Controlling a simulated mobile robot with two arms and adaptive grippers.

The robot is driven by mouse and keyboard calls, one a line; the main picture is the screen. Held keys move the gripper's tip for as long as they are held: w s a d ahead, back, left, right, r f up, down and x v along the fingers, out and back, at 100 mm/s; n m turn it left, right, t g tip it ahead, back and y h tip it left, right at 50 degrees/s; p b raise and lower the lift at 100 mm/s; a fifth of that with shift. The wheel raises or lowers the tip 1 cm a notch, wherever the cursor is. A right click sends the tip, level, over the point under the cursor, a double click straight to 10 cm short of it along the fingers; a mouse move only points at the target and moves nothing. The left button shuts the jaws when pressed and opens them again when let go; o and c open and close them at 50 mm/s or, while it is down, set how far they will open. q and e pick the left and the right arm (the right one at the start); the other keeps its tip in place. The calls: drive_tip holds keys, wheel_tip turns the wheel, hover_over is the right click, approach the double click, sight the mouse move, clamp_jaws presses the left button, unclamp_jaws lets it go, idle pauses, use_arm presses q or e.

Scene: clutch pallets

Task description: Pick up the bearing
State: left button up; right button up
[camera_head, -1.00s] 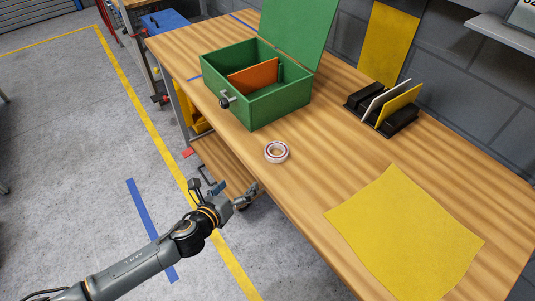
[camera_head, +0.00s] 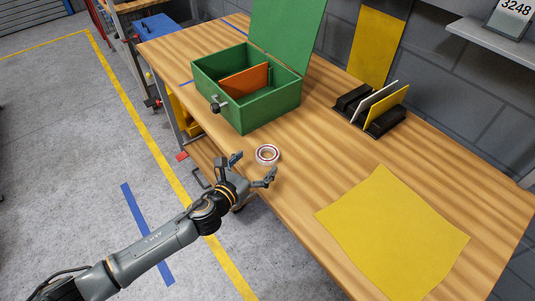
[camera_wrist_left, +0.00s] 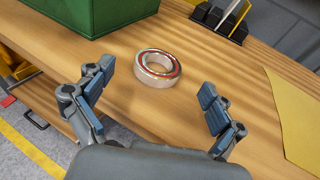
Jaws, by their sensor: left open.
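The bearing (camera_head: 267,159) is a silver ring with a red band, lying flat on the wooden table near its front edge. In the left wrist view the bearing (camera_wrist_left: 156,72) lies ahead of my left gripper, roughly between the lines of its two fingers. My left gripper (camera_head: 254,168) is open and empty at the table's front edge, just short of the bearing and not touching it. Its spread fingers also show in the left wrist view (camera_wrist_left: 155,90). My right gripper is not in view.
An open green box (camera_head: 245,109) with an orange divider (camera_head: 245,81) stands behind and left of the bearing. A yellow sheet (camera_head: 393,232) lies to the right. A black rack (camera_head: 385,123) with upright plates stands at the back. The wooden table (camera_head: 310,160) is clear around the bearing.

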sight(271, 148)
use_arm(q)
drive_tip(key=x, duration=0.2)
drive_tip(key=f+x, duration=0.1)
drive_tip(key=x, duration=0.2)
drive_tip(key=shift+r, duration=0.1)
drive_tip(key=c, duration=1.5)
drive_tip(key=shift+r, duration=0.25)
drive_tip(key=r, duration=0.2)
drive_tip(key=r+p, duration=0.1)
drive_tip(key=shift+s+a+r, duration=0.1)
drive_tip(key=shift+s+r, duration=0.2)
drive_tip(key=shift+r, duration=0.05)
drive_tip(key=s+a+r, duration=0.5)
drive_tip(key=s+r, duration=0.4)
drive_tip(key=s, duration=0.4)
drive_tip(key=a+r+n+y, duration=0.1)
drive_tip(key=a+n+y, duration=0.1)
drive_tip(key=a, duration=0.2)
drive_tip(key=s+a+r+n+t+y, duration=0.1)
drive_tip(key=a+r+n+y, duration=0.1)
drive_tip(key=a, duration=0.3)
drive_tip(key=s+a+r+n+t+y, duration=0.1)
drive_tip(key=a+r+n+y, duration=0.1)
drive_tip(key=a+y, duration=0.2)
drive_tip(key=shift+s+a, duration=0.2)
drive_tip(key=shift+a, duration=0.4)
